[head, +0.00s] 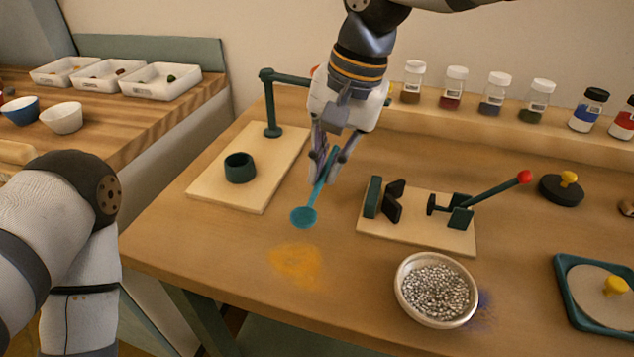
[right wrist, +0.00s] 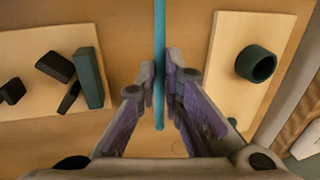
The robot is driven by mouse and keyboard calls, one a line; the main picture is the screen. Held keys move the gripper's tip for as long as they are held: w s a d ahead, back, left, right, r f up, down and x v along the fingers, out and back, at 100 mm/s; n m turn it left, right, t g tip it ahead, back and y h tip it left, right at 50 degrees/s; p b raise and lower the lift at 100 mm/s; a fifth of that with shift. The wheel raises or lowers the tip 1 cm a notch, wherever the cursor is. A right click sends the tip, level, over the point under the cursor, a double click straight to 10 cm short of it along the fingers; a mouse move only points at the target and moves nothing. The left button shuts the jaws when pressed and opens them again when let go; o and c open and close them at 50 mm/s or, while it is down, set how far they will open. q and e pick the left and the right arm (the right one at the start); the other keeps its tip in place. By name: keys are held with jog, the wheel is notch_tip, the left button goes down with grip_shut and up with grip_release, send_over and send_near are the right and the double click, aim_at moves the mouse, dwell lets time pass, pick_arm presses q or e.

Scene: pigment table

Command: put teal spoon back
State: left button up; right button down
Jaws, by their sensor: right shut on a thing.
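The teal spoon (head: 304,215) is held by my right gripper (head: 325,165), which is shut on its handle. The spoon points down with its bowl low, above the table or touching it; I cannot tell which. In the right wrist view the teal handle (right wrist: 160,60) runs between the fingers of my right gripper (right wrist: 163,90). A board with a dark green ring cup (head: 240,168) and a green post with an arm (head: 271,105) stands left of the spoon. My left arm shows at the lower left, but its gripper is out of view.
A clamp board (head: 416,230) with a red-knobbed lever lies right of the spoon. A bowl of metal beads (head: 436,290) stands near the front. Orange powder (head: 295,264) lies in front of the spoon. Several jars (head: 455,88) line the back ledge. A teal tray (head: 600,290) is at right.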

aim_at(321, 175)
jog(key=shift+w+a+f, duration=0.45)
jog(key=shift+w+f, duration=0.05)
jog(key=shift+f, duration=0.2)
jog(key=x, duration=0.3)
jog(key=shift+d+f, duration=0.15)
jog(key=shift+f, duration=0.1)
jog(key=shift+r, duration=0.1)
jog(key=c, duration=1.7)
grip_release()
jog(key=v, duration=1.2)
